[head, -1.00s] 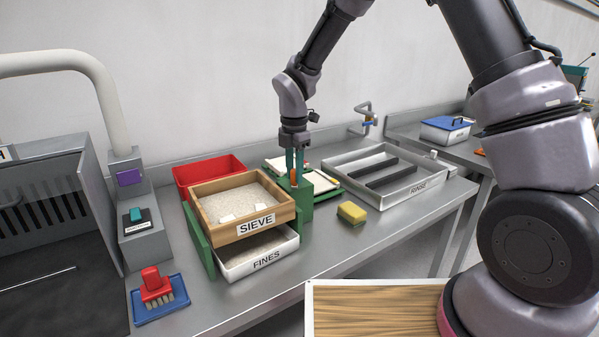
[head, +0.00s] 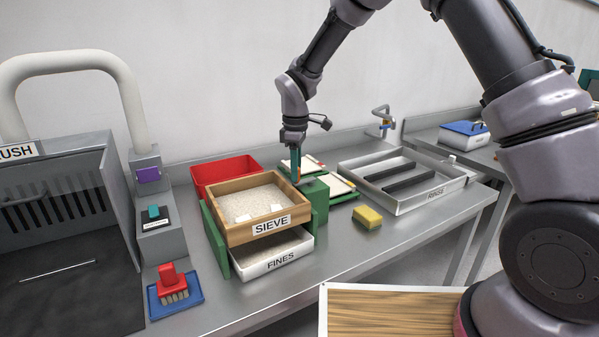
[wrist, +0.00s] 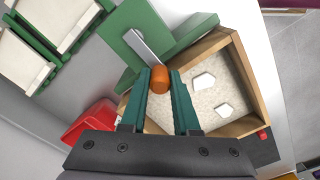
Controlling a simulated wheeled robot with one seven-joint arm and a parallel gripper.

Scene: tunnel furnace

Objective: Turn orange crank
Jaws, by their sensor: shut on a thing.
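The orange crank knob (wrist: 159,79) sits between the teal fingertips of my gripper (wrist: 160,88) in the wrist view. My gripper is shut on it. A grey crank arm (wrist: 139,46) runs from the knob to a green housing (wrist: 165,27). In the head view my gripper (head: 296,176) points down at the back right corner of the sieve (head: 267,224), beside the green housing (head: 316,198). The knob is mostly hidden there by the fingers. The wooden sieve box holds pale sand and white lumps, above a white fines tray (head: 279,262).
A red bin (head: 227,172) stands behind the sieve. Green-framed pale plates (head: 340,187) and a rinse tray (head: 434,192) lie to the right. A yellow sponge (head: 367,217) is in front. A red brush (head: 171,284) is at left. The bench front is clear around the sponge.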

